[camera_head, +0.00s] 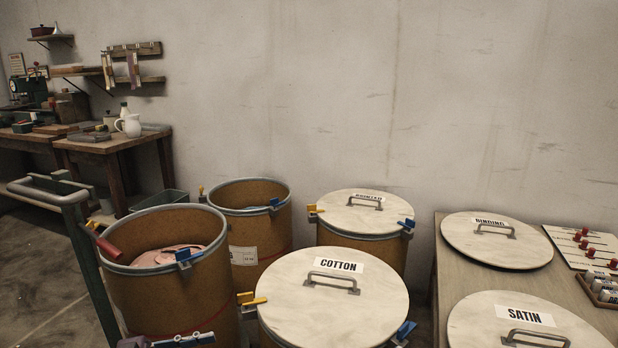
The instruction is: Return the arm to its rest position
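Neither of my arms nor grippers can be made out in the head view. An open brown drum (165,290) at the left front holds pink material (168,256). Another open drum (262,225) stands behind it. A drum with a pale lid labelled COTTON (330,305) stands at the front centre. A lidded drum (365,222) stands behind that; its label is too small to read surely. Lids labelled BINDING (497,250) and SATIN (520,335) lie on a table at the right.
The right table (450,275) also bears a white board with red knobs (590,240) and a tray of small bottles (600,290). A green cart frame (85,250) stands at the left. Workbenches (115,145) stand behind it. Bare floor (35,270) shows at the far left.

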